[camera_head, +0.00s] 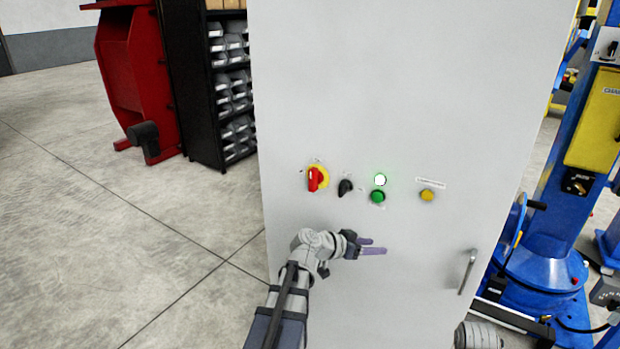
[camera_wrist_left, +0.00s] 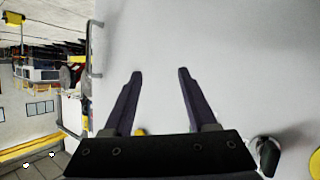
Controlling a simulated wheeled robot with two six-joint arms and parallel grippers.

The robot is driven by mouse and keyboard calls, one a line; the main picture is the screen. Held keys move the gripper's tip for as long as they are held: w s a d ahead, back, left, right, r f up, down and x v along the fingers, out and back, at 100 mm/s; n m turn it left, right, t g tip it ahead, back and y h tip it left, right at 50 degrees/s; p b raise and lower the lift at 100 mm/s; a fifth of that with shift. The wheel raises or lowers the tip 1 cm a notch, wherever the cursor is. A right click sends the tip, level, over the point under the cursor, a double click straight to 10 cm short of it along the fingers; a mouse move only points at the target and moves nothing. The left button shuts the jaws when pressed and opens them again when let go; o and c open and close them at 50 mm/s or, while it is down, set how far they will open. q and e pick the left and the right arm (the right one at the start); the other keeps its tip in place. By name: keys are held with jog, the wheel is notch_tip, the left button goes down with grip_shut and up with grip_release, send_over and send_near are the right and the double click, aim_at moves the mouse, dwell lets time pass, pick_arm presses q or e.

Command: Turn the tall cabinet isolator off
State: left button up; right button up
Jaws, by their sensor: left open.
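The tall cabinet (camera_head: 420,90) fills the middle of the head view with its pale grey door. Its isolator (camera_head: 314,180) is a red knob on a yellow round plate, at the left of a row of controls; the red grip looks roughly upright. A yellow edge at the lower right of the left wrist view (camera_wrist_left: 315,163) appears to be its plate. My left gripper (camera_head: 376,246) is open and empty in front of the door, below and right of the isolator, apart from it. Its two fingers also show in the left wrist view (camera_wrist_left: 160,72). My right gripper is not in view.
Right of the isolator are a black selector knob (camera_head: 345,188), a lit white lamp (camera_head: 380,179), a green button (camera_head: 378,197) and a yellow button (camera_head: 427,195). A door handle (camera_head: 468,271) sticks out lower right. A blue machine (camera_head: 545,250) stands right; shelving (camera_head: 190,80) stands left.

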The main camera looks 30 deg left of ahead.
pick_arm(q)
jog(key=w+a+r+n+t+y, duration=0.1)
jog(key=a+r+t, duration=0.15)
jog(key=a, duration=0.45)
jog(key=a+r+n+t+y, duration=0.1)
jog(key=a+r+t+y, duration=0.1)
jog(key=a+r, duration=0.35)
jog(key=n+t+y, duration=0.2)
jog(key=y, duration=0.2)
send_near(311, 180)
jog(key=w, duration=0.2)
jog(key=shift+w+a+p, duration=0.2)
jog(key=shift+w+p, duration=0.2)
jog(key=shift+w, duration=3.45)
grip_shut()
